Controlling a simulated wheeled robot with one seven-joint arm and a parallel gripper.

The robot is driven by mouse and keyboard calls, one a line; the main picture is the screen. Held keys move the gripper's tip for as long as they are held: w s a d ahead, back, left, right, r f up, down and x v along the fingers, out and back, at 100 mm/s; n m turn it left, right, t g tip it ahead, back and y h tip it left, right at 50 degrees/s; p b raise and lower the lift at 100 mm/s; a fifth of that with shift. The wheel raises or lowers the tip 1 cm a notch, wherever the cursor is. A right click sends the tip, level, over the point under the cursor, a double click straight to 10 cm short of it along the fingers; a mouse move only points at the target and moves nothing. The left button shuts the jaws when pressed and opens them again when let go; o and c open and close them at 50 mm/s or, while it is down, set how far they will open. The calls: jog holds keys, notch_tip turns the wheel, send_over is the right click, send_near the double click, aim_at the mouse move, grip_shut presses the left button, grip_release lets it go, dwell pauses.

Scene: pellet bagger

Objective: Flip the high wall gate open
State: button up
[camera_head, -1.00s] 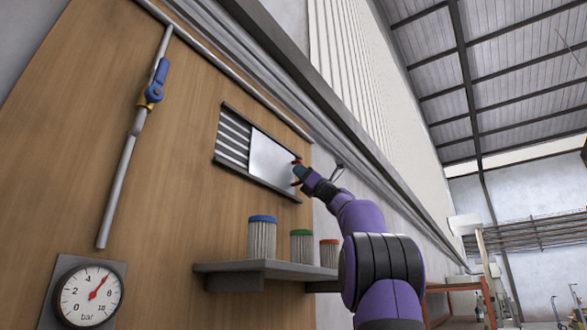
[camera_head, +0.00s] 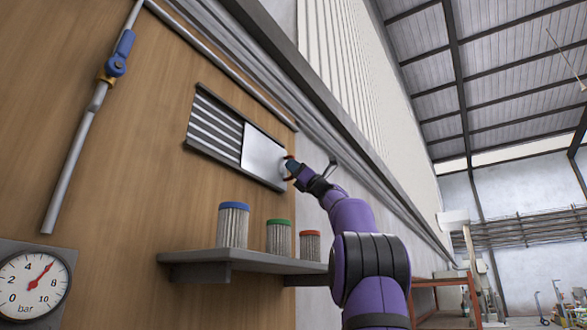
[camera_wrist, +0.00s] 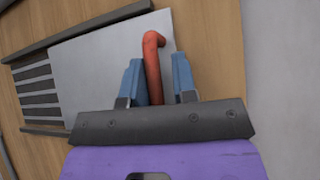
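The wall gate is a flat white sliding panel (camera_head: 262,152) in a dark-railed frame on the wood wall. It covers the right part of the frame; grey slats show to its left. It also fills the upper middle of the wrist view (camera_wrist: 95,68). A red-orange bar handle (camera_wrist: 153,66) stands on the panel's right part. My gripper (camera_head: 289,168) is at the panel's right end. In the wrist view my gripper's blue fingers (camera_wrist: 160,78) stand on either side of the handle. The left finger is close to it; a gap shows at the right finger.
A grey shelf (camera_head: 240,262) below the gate holds canisters with blue (camera_head: 233,226), green (camera_head: 278,237) and red (camera_head: 309,246) lids. A pipe with a blue valve lever (camera_head: 121,52) and a pressure gauge (camera_head: 34,284) are at left. A ledge runs above the gate.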

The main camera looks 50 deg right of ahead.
jog(key=shift+f, duration=0.1)
jog(key=v, duration=1)
jog(key=shift+s+f, duration=0.25)
dwell(0.6)
